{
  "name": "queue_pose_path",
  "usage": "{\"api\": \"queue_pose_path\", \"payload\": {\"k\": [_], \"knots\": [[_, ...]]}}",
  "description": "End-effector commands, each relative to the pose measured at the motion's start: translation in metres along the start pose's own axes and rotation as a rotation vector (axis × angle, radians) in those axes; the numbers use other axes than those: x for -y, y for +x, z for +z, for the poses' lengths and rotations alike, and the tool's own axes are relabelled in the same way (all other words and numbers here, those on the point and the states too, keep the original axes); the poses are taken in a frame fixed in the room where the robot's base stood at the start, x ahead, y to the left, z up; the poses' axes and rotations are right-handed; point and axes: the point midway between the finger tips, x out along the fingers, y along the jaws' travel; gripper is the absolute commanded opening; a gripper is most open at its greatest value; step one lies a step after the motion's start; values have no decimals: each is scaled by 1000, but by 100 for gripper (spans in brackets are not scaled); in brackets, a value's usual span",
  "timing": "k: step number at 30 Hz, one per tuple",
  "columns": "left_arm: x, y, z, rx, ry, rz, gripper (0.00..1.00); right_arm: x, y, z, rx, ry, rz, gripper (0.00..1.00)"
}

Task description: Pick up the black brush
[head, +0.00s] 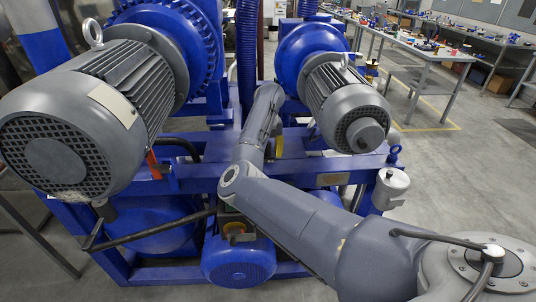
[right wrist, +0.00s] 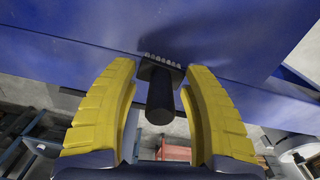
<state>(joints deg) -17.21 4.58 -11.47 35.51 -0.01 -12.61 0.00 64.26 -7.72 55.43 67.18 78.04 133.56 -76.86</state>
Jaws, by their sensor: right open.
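The black brush (right wrist: 160,95) shows in the right wrist view, with a row of pale bristles at its far end and a dark round handle pointing toward the camera. Its head is against or close to a blue surface. My right gripper (right wrist: 160,70) is open, with one yellow finger on each side of the brush. Gaps show between the fingers and the handle, so it is not gripped. In the head view my right arm reaches in from the lower right and hides much of that spot; I cannot make out the brush there. My left gripper is not in view.
A blue machine frame (head: 330,160) carries a large grey motor (head: 70,120) at left and a smaller grey motor (head: 345,105) at right. A blue motor (head: 238,262) sits low in front. A workbench (head: 430,50) with small items stands behind. The floor at right is clear.

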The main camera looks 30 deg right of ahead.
Motion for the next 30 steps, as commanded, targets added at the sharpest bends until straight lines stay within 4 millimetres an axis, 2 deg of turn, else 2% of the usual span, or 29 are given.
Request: {"api": "queue_pose_path", "payload": {"k": [10, 22, 30], "knots": [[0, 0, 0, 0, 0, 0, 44, 0, 3, 0, 1, -1, -1, 47], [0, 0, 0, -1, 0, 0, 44, 0, 3, 0, 1, -1, 0, 1], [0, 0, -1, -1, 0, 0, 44, 0, 3, 0, 1, -1, 0, 0]]}}
